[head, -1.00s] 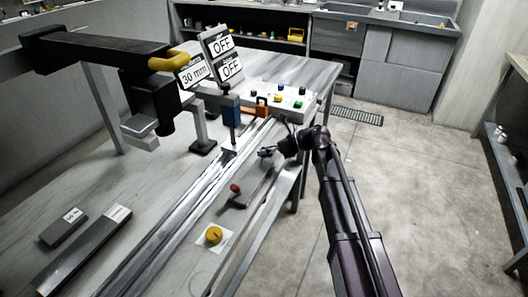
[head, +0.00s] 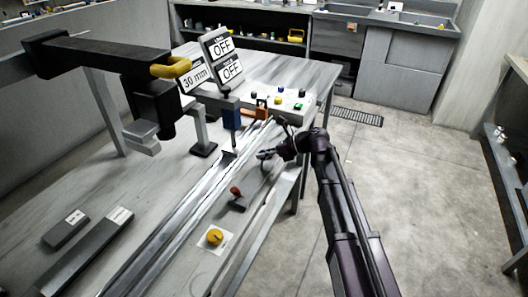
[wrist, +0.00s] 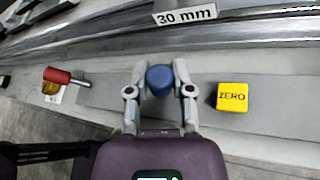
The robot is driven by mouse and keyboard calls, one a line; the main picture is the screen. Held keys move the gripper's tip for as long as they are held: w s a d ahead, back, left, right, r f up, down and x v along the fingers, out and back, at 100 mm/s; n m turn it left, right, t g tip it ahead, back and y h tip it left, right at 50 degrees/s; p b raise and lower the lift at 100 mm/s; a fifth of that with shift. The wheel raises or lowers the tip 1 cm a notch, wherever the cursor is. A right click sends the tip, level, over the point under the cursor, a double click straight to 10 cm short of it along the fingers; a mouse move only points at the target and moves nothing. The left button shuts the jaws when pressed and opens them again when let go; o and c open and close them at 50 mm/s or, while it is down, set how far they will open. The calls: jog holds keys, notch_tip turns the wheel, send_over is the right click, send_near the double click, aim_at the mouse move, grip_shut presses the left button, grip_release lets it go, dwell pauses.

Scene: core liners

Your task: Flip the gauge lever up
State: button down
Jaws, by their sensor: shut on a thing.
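In the wrist view my gripper (wrist: 160,88) is shut on a blue round knob (wrist: 160,78), with one finger on each side of it. Whether this knob is the tip of the gauge lever, and how it is tilted, I cannot tell. In the head view my gripper (head: 265,155) is low beside the right side of the long metal rail, and the blue knob is not clearly visible there. A red-handled lever (head: 236,191) stands nearer along the same edge; it also shows left of my gripper in the wrist view (wrist: 60,76).
A yellow ZERO button (wrist: 232,97) lies right of my gripper. A yellow dial (head: 214,236) is at the near table edge. The rail (head: 190,215) carries a 30 mm label (wrist: 185,15). A button panel (head: 280,101) and display signs (head: 222,46) stand behind.

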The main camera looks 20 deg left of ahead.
jog(key=shift+s+r+n+t+p, duration=0.25)
jog(key=shift+s+n+t+p, duration=0.45)
jog(key=shift+s+n, duration=0.15)
jog(key=shift+s+f+n+t+h+p, duration=0.1)
jog(key=shift+s+n+t+h+p, duration=0.25)
jog(key=shift+s+n+t, duration=0.5)
jog(key=shift+s+a+f+n+t, duration=0.1)
jog(key=shift+s+f+n+t, duration=0.15)
jog(key=shift+s+n+t, duration=0.5)
jog(key=shift+a+f+n+t+b, duration=0.15)
jog(key=shift+n+t+b, duration=0.2)
jog(key=shift+n+t, duration=0.3)
jog(key=shift+s, duration=0.1)
jog(key=shift+c, duration=2.4)
grip_release()
jog(key=shift+w, duration=0.25)
